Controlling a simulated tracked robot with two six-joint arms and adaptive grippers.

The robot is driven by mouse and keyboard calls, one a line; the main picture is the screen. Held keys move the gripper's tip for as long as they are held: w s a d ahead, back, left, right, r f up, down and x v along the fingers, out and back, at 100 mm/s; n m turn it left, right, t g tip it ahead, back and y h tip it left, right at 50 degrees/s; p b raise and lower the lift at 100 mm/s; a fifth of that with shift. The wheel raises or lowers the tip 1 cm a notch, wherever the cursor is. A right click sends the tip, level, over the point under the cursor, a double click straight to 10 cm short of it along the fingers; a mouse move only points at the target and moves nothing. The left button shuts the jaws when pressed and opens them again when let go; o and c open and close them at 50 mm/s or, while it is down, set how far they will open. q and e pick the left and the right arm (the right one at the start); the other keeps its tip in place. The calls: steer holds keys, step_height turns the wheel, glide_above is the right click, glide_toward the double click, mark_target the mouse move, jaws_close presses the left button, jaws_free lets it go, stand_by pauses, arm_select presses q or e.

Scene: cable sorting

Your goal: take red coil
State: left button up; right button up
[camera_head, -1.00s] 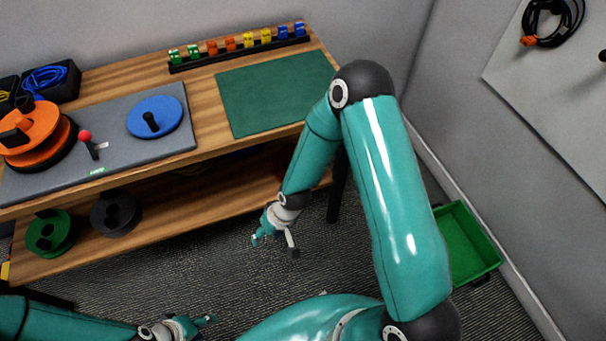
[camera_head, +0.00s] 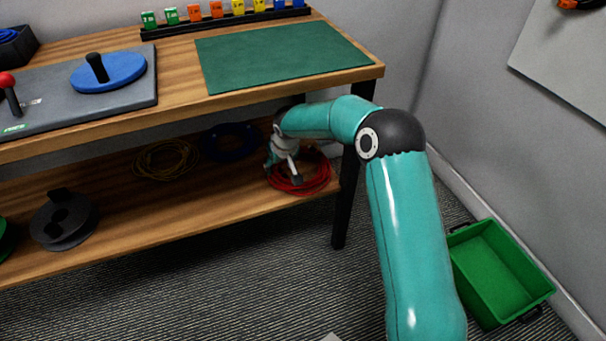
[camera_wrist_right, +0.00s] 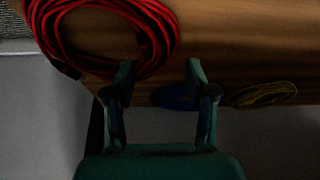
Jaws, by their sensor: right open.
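The red coil (camera_head: 303,176) lies on the lower wooden shelf near its right end, under the tabletop. In the right wrist view the red coil (camera_wrist_right: 150,40) fills the upper left, partly cut off by the picture's top edge. My right gripper (camera_head: 283,172) is at the left side of the coil in the head view and hides part of it. In the right wrist view the right gripper (camera_wrist_right: 160,72) is open, its left fingertip close to the coil's edge, with nothing between the fingers. I cannot tell whether it touches the coil. My left gripper is out of view.
A blue coil (camera_head: 229,141) and a yellow coil (camera_head: 166,160) lie further left on the lower shelf (camera_head: 200,212). A black table leg (camera_head: 345,205) stands right of the coil. A green bin (camera_head: 490,262) is on the floor.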

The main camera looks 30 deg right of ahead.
mark_target(277, 174)
steer(key=b+x, duration=0.2)
steer(key=x, duration=0.4)
steer(key=shift+w+f, duration=0.1)
steer(key=shift+f, duration=0.3)
jaws_close()
steer(key=shift+r, duration=0.1)
